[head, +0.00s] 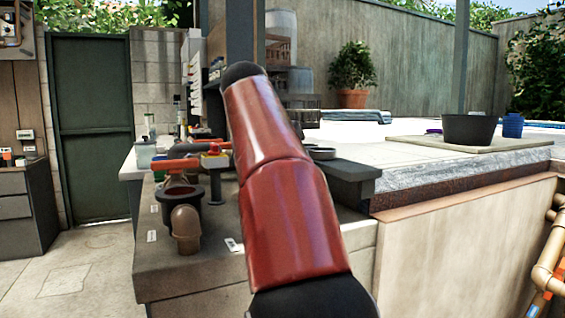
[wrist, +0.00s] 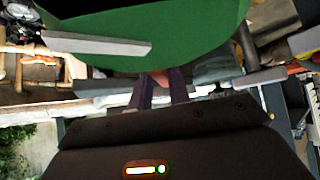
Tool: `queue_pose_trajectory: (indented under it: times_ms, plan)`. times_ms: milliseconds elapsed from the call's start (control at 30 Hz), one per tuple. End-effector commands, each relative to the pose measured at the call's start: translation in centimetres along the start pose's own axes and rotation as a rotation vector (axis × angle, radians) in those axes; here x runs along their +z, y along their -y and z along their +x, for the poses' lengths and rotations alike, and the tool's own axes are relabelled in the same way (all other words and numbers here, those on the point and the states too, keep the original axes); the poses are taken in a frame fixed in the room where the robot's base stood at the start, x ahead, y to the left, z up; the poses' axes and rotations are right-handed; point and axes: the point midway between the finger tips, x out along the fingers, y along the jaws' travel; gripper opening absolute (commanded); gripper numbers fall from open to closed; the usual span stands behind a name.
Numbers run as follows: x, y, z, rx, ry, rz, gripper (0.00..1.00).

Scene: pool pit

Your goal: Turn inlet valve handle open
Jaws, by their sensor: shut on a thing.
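I cannot tell by any label which one is the inlet. My gripper is hidden behind the arm in the head view. In the wrist view my gripper (wrist: 160,85) has its two dark fingers close together around a small red-orange piece (wrist: 160,76), which looks like a valve handle. Most of that piece is hidden by the fingers and a large green shape (wrist: 150,35).
The valves stand on a concrete bench (head: 190,280) with brown pipe fittings (head: 185,228) at its front. A dark slab (head: 345,180) lies at the bench's right. A black tub (head: 475,129) stands on the pool deck. Floor at the left is clear.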

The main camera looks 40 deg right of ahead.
Motion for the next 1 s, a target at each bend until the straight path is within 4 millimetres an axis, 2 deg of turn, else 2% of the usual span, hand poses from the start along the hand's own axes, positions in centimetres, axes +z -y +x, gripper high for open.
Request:
queue_pose_trajectory:
  times_ms: [600,1000]
  plan:
    - [-0.7,-2.5,0.4,-0.396,-0.003,-0.39,0.0]
    - [-1.1,-3.2,0.9,-0.579,-0.004,-0.577,0.0]
